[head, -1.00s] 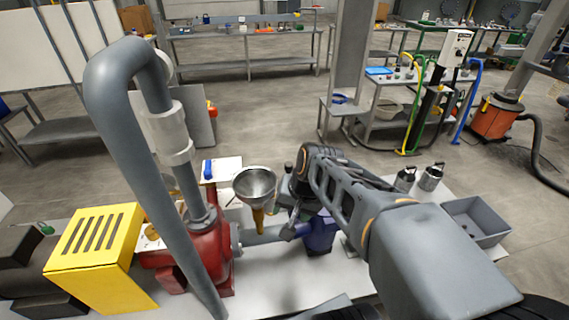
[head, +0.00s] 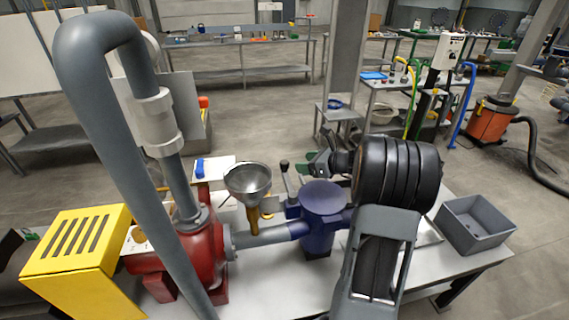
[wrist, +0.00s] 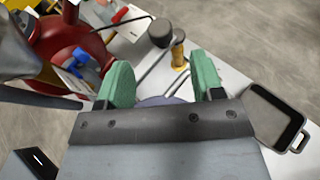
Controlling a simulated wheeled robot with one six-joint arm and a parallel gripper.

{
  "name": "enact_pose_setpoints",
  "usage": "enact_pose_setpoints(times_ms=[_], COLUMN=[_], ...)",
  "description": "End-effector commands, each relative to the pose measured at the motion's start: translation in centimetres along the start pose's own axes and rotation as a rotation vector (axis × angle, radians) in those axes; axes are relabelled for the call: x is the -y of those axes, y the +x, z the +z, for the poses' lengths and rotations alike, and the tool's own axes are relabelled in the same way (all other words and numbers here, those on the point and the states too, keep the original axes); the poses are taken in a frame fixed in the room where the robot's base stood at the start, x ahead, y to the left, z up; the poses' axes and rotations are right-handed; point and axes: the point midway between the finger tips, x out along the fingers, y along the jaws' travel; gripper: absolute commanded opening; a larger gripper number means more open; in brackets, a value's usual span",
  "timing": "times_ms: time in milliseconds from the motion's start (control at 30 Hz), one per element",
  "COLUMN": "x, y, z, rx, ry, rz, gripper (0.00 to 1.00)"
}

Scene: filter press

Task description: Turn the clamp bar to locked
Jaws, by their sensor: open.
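A blue round housing (head: 323,198) with a flat lid stands on the bench, joined by a grey pipe to the red pump. A bar with a dark knob (head: 287,178), which looks like the clamp bar, rises at the lid's far left side. The knob also shows in the wrist view (wrist: 161,32), beyond the fingertips. My gripper (head: 322,163) is behind the lid, right of the knob. Its green fingers are apart and empty in the wrist view (wrist: 162,78). A sliver of the lid (wrist: 158,101) shows between them; my gripper hides the rest.
A steel funnel (head: 248,180) stands left of the housing, near the red pump (head: 203,245). A tall grey pipe (head: 97,130) and a yellow slotted box (head: 78,248) are on the left. A grey open bin (head: 474,226) sits at the bench's right end.

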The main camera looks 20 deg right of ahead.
Motion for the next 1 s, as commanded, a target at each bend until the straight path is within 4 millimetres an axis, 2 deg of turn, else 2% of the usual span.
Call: enact_pose_setpoints(times_ms=[33, 200, 500, 700, 1000], x=[-0.1, -0.2, -0.1, -0.1, -0.1], y=[1.2, 4.4, 8.3, 9.3, 9.4], z=[0.0, 0.0, 0.0, 0.0, 0.0], rx=[-0.002, -0.002, -0.002, -0.003, -0.003], ry=[0.0, -0.001, -0.002, -0.003, -0.003], rz=[0.005, 0.005, 0.002, 0.001, 0.0], gripper=[0.61, 0.61, 0.61, 0.61, 0.61])
